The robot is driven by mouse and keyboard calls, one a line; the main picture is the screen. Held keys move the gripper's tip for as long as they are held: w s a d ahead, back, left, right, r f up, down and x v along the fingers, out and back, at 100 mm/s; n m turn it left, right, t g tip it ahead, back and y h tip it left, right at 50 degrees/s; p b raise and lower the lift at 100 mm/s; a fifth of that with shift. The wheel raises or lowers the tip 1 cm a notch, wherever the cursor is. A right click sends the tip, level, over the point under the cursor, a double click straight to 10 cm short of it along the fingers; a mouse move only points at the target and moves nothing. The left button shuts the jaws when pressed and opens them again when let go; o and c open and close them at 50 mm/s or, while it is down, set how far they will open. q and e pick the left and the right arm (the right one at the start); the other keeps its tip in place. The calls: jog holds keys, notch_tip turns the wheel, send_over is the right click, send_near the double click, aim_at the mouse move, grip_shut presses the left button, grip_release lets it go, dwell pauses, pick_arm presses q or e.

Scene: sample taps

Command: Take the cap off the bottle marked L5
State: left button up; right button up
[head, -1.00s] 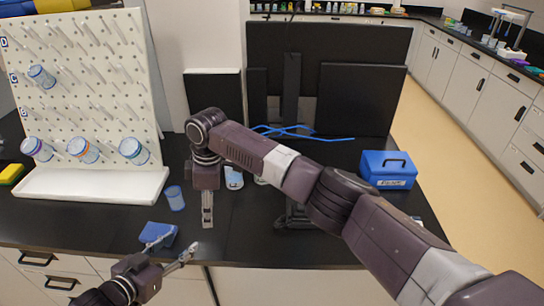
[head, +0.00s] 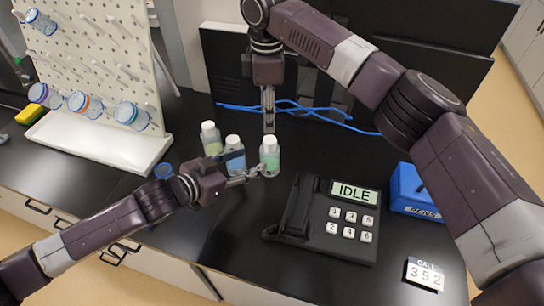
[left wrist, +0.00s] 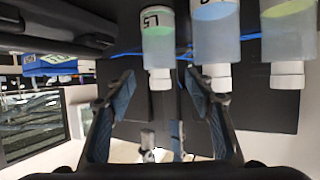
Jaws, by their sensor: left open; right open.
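The bottle marked L5 (left wrist: 158,45) holds green liquid and has a white cap (left wrist: 160,79); its label reads clearly in the left wrist view, where the bottles appear upside down. In the head view it is the rightmost of three bottles (head: 270,160), upright on the black bench. My left gripper (head: 256,174) is open, its fingertips close beside this bottle. In the left wrist view the cap appears between the spread fingers (left wrist: 160,85); contact cannot be told. My right gripper (head: 269,112) is open and points down, above and behind the cap.
A blue-liquid bottle (head: 235,155) and a yellow-green one (head: 211,139) stand just left of L5, both capped. A black keypad device (head: 325,218) showing IDLE stands in front right. A blue box (head: 412,190) and number card (head: 425,274) are at right. A drying rack (head: 100,145) is left.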

aim_at(264, 153)
pick_arm(q)
jog(key=x, duration=0.9)
jog(key=shift+w+d+f, duration=0.2)
jog(key=shift+d, duration=0.1)
grip_shut()
